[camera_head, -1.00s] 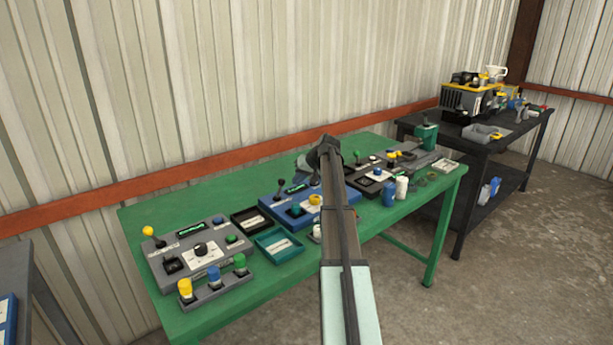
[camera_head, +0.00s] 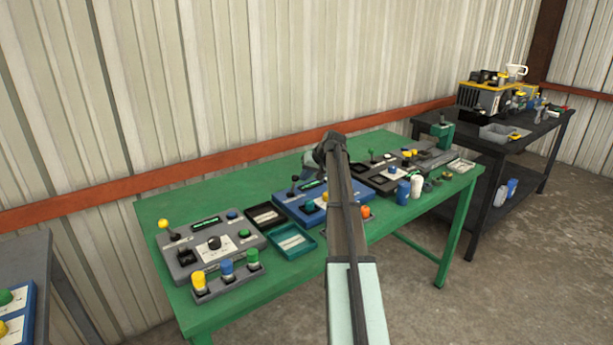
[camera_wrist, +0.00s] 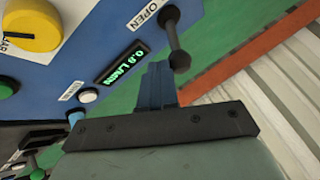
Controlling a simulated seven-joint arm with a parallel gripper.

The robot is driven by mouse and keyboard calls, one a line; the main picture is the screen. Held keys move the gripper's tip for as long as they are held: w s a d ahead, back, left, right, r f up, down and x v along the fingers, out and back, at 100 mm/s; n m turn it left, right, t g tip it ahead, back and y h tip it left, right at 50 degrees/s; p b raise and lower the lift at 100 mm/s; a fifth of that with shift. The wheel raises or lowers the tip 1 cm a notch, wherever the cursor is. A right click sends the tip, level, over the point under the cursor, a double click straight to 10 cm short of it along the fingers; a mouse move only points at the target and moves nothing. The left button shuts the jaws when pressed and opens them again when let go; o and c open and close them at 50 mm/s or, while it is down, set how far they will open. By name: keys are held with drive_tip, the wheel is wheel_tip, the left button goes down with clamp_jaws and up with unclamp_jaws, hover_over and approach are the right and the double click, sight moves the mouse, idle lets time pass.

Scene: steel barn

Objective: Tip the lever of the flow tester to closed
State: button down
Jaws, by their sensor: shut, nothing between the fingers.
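The flow tester is a blue panel (camera_head: 285,202) on the green table, partly hidden behind my arm. In the wrist view its blue face (camera_wrist: 85,40) carries a lit green display (camera_wrist: 122,62) that seems to read 0.0 L/min. Its lever (camera_wrist: 174,32) is a dark rod with a black ball knob, beside the OPEN label; the lever also shows in the head view (camera_head: 294,182). My gripper (camera_wrist: 157,80) is shut and empty, its fingertips close beside the knob. I cannot tell whether they touch. No closed label is readable.
A grey panel with a yellow-knobbed lever (camera_head: 163,224), a teal tray (camera_head: 291,243) and a black tray (camera_head: 266,214) lie left of the tester. Another dark panel (camera_head: 370,175) and several cups stand right. The table's back strip is clear.

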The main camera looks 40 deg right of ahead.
sight(293, 180)
drive_tip(key=shift+a+r, duration=0.1)
drive_tip(key=shift+a, duration=0.05)
drive_tip(key=shift+s+a+r+n+h, duration=0.1)
drive_tip(key=shift+a+r+n+h, duration=0.1)
drive_tip(key=shift+a+h, duration=0.4)
drive_tip(key=shift+a+r+n+h, duration=0.2)
drive_tip(key=shift+a+h, duration=0.35)
drive_tip(key=shift+h, duration=0.05)
drive_tip(key=a+n+h, duration=0.1)
drive_tip(key=a+h, duration=0.2)
drive_tip(key=shift+r, duration=0.15)
drive_tip(key=shift+a, duration=0.5)
drive_tip(key=shift+r, duration=0.1)
drive_tip(key=s+r, duration=0.7)
drive_tip(key=r, duration=0.3)
drive_tip(key=shift+s+a+r, duration=0.15)
drive_tip(key=shift+s+a, duration=0.25)
